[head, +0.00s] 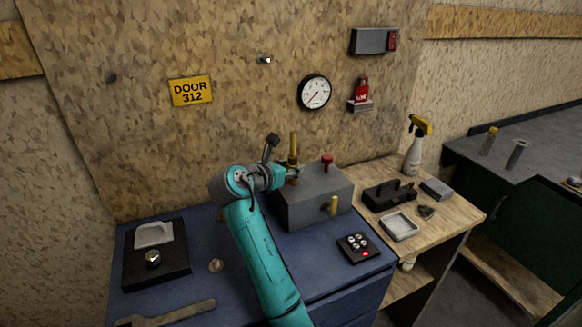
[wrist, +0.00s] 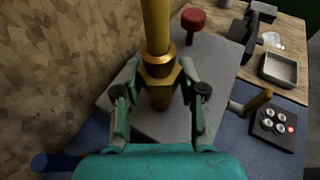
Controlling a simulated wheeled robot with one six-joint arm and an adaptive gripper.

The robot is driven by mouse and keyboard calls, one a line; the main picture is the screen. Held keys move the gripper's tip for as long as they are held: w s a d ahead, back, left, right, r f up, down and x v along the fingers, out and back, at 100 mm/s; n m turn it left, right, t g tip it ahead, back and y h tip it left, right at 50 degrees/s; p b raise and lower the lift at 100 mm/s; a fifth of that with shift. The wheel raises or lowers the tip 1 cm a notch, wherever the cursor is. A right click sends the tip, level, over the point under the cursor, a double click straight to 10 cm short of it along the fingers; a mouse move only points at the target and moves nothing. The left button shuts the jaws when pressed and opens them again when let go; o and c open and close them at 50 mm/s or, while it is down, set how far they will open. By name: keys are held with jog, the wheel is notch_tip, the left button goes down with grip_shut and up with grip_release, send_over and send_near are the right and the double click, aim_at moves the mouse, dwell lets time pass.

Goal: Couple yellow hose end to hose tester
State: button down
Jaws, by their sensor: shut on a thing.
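The yellow hose end (head: 293,146) stands upright over the grey hose tester box (head: 315,205). In the wrist view its yellow tube (wrist: 156,25) runs down into a brass collar and hex nut (wrist: 158,73). My gripper (head: 290,175) is shut on the hose end, one finger on each side of the brass part. The tester's grey top (wrist: 208,60) shows behind and below it. Whether the brass tip touches a port there cannot be told. The tester has a red knob (head: 327,160) on top and a yellow-brown lever (head: 334,206) in front.
A wooden side table (head: 448,215) bears a spray bottle (head: 413,150) and a grey dish (head: 399,227). The speckled wall with a gauge (head: 314,92) stands close behind.

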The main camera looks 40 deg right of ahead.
jog(key=c, duration=0.6)
grip_release()
jog(key=shift+a, duration=0.1)
jog(key=v, duration=1.2)
